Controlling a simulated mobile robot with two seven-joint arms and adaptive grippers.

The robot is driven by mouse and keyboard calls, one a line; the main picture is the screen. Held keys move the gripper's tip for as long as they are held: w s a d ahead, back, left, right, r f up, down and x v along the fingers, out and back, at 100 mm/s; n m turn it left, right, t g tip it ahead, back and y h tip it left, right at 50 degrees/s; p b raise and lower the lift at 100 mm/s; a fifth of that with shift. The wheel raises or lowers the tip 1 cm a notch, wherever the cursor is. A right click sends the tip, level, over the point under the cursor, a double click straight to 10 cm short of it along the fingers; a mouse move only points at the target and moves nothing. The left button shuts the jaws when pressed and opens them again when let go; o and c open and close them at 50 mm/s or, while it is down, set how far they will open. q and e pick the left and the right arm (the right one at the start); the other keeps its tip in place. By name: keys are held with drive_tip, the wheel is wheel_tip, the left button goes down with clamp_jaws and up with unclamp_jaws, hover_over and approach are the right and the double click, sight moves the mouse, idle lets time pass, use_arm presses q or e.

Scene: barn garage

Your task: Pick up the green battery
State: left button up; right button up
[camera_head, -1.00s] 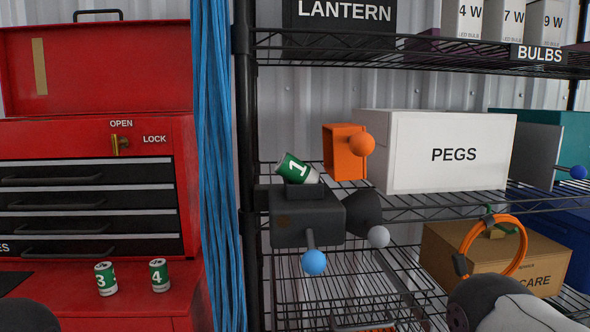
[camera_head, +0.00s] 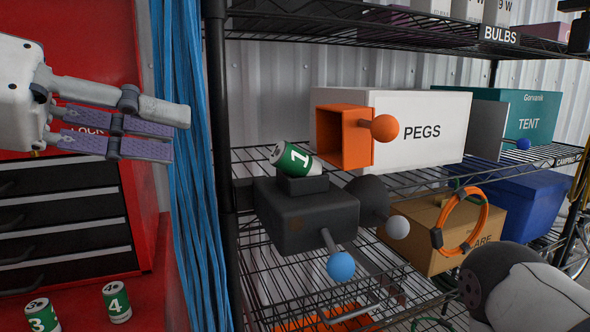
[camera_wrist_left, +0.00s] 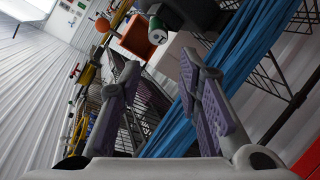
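A green and white battery marked 1 (camera_head: 292,158) lies tilted on top of a dark grey device (camera_head: 300,215) at the wire shelf. It also shows at the top of the left wrist view (camera_wrist_left: 166,30). Two similar batteries, marked 3 (camera_head: 41,315) and 4 (camera_head: 116,302), stand on the red ledge at lower left. My left gripper (camera_head: 172,132) is open and empty, left of battery 1 and apart from it, in front of the red tool chest. Its two purple-padded fingers point right; the left wrist view (camera_wrist_left: 160,66) shows the gap between them. My right gripper is out of view.
Blue cords (camera_head: 185,200) hang between my left gripper and the shelf, beside a black post (camera_head: 219,130). An orange box (camera_head: 343,138) with an orange ball sits behind battery 1, beside the white PEGS box (camera_head: 435,105). The device has knobs with blue (camera_head: 341,267) and grey balls in front.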

use_arm(q)
approach(277, 152)
drive_tip(key=shift+x, duration=1.15)
drive_tip(key=x, duration=0.6)
drive_tip(key=shift+s+a+r, duration=0.1)
drive_tip(key=shift+a, duration=0.05)
clamp_jaws()
